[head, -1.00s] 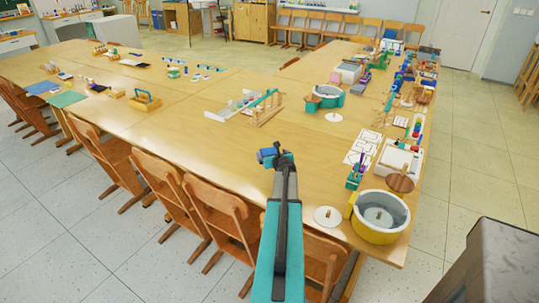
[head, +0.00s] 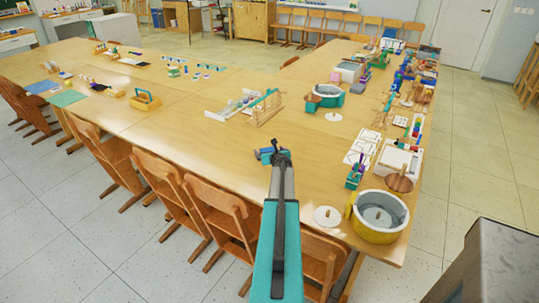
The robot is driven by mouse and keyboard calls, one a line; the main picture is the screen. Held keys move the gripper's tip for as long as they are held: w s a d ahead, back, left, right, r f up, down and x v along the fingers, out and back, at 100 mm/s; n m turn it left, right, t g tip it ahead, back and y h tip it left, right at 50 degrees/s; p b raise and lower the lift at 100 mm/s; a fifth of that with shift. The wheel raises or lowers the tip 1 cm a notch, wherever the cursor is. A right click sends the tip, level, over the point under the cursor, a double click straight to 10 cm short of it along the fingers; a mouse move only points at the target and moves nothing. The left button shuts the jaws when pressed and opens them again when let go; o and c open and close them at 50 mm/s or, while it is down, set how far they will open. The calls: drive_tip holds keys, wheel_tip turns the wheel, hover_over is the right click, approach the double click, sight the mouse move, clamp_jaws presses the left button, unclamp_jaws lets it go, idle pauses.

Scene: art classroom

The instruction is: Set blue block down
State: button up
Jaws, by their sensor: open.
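The blue block (head: 264,152) shows small at the end of my arm, low over or on the wooden table (head: 190,125) near its front edge. My gripper (head: 271,156) is open, right at the block. The gripper and arm partly hide the block, so I cannot tell whether the jaws still touch it or whether it rests fully on the wood.
A wooden frame (head: 262,110) lies beyond the gripper. Chairs (head: 222,215) line the front edge. The tabletop left of the gripper is clear.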

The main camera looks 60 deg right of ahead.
sight(270, 150)
drive_tip(key=c, duration=1.3)
drive_tip(key=shift+r, duration=0.1)
drive_tip(key=shift+r, duration=1.45)
drive_tip(key=shift+s+a+r, duration=0.15)
drive_tip(key=shift+a+r, duration=0.05)
drive_tip(key=shift+a, duration=0.1)
drive_tip(key=s+a+b, duration=0.1)
drive_tip(key=s+a, duration=0.2)
drive_tip(key=a, duration=0.1)
drive_tip(key=s+a+r, duration=0.1)
drive_tip(key=s+a, duration=0.1)
drive_tip(key=a, duration=0.2)
drive_tip(key=s+a+b, duration=0.1)
drive_tip(key=s+a, duration=0.2)
drive_tip(key=a, duration=0.1)
drive_tip(key=shift+s+a+r+b, duration=0.25)
drive_tip(key=shift+s+a+b, duration=0.05)
drive_tip(key=shift+a+b, duration=0.05)
